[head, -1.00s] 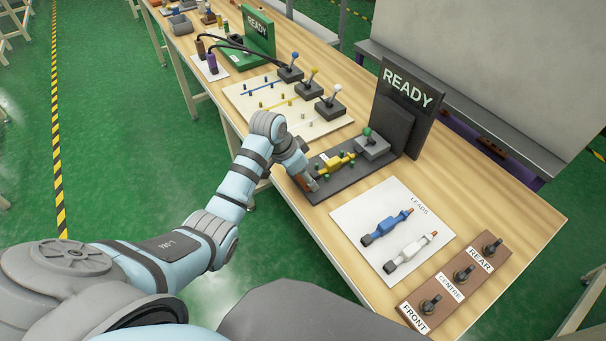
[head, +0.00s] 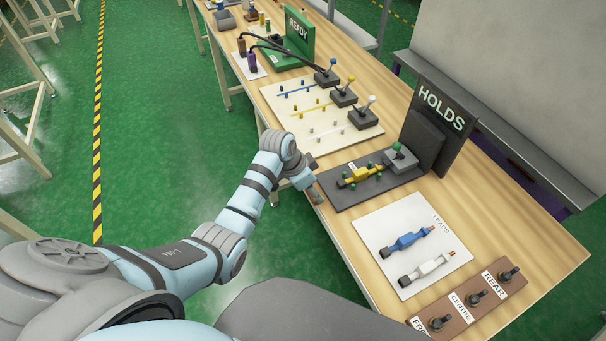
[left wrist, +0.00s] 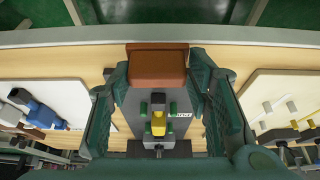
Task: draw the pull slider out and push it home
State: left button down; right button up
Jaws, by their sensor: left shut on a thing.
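The dark base (head: 375,186) lies on the bench with a yellow connector piece (head: 358,174) among green posts and a grey block with a green-knobbed lever (head: 398,148). Behind it a dark sign board (head: 441,108) reads "HOLDS". My left gripper (head: 316,192) is at the base's near end, by the bench's front edge. In the left wrist view its dark green fingers (left wrist: 158,85) stand either side of a brown block (left wrist: 157,66), which I take to be the pull slider's handle, and are shut on it. My right gripper is not in view.
A white sheet (head: 440,262) with a blue and a white lead lies to the right of the base, then a brown switch strip (head: 475,299). A cream board (head: 300,128) with levers lies to the left. A green sign stand (head: 299,38) is farther back.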

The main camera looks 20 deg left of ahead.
pick_arm(q)
jog(key=shift+s+f, duration=0.15)
jog(key=shift+f, duration=0.05)
jog(key=c, duration=0.9)
grip_release()
jog(key=shift+s, duration=0.1)
jog(key=shift+r, duration=0.15)
jog(key=v, duration=1.2)
